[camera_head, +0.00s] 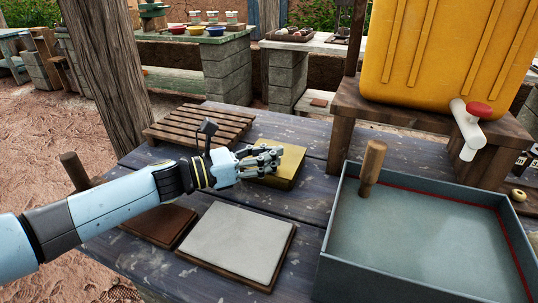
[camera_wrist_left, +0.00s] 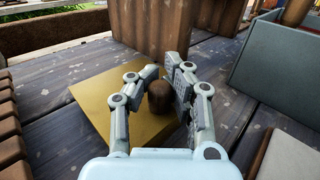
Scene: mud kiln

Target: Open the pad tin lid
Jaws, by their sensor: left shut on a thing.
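The pad tin (camera_head: 284,180) is a low, square, gold-coloured box on the dark plank table in the head view. Its gold lid (camera_wrist_left: 90,100) fills the middle of the left wrist view, with a dark brown round knob (camera_wrist_left: 160,96) on it. My left gripper (camera_head: 274,157) reaches over the tin from the left. In the left wrist view its fingers (camera_wrist_left: 163,88) stand on both sides of the knob, closed on it. The lid appears to lie on the tin; I cannot tell whether there is a gap. My right gripper is not in view.
A pale slab on a brown board (camera_head: 238,243) lies in front of the tin. A slatted wooden rack (camera_head: 199,126) lies behind left. A grey tray (camera_head: 425,225) with a wooden peg stands right. A yellow water container (camera_head: 440,50) with a tap sits on a wooden stand behind right.

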